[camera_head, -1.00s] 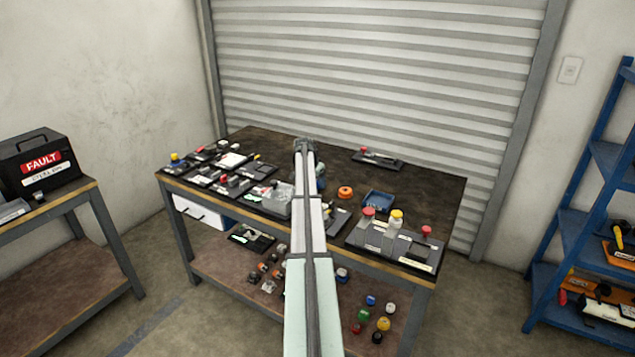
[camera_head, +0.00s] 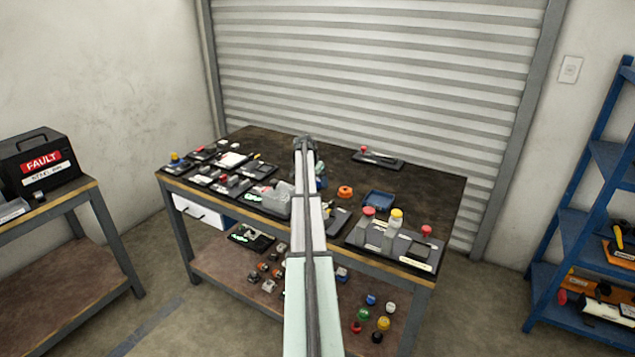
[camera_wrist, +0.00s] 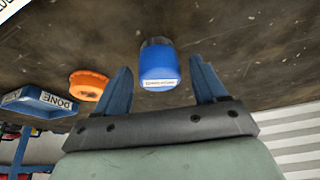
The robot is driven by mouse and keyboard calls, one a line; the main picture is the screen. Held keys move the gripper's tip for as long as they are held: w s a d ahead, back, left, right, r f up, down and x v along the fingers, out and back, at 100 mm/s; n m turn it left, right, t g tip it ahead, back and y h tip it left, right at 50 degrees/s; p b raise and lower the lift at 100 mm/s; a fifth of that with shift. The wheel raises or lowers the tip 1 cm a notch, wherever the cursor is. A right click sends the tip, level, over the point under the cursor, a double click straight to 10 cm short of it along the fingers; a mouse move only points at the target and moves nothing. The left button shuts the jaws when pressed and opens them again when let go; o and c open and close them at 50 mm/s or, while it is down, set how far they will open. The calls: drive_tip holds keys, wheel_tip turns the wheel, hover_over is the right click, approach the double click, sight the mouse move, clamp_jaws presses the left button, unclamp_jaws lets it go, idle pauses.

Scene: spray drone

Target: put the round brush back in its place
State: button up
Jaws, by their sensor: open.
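A blue round piece (camera_wrist: 158,66) with a dark end and a white label stands on the dark table in the wrist view. It may be the round brush, but its label is too small to read for certain. My gripper (camera_wrist: 160,64) is open, with one blue finger on each side of this piece. No finger visibly touches it.
An orange ring (camera_head: 345,192) and a blue tray (camera_head: 378,200) marked DONE in the wrist view stand right of my arm. Several dark holders fill the left side. The back right is mostly clear.

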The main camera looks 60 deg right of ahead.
drive_tip(key=v, duration=1.1)
drive_tip(key=shift+r, duration=0.3)
idle(0.7)
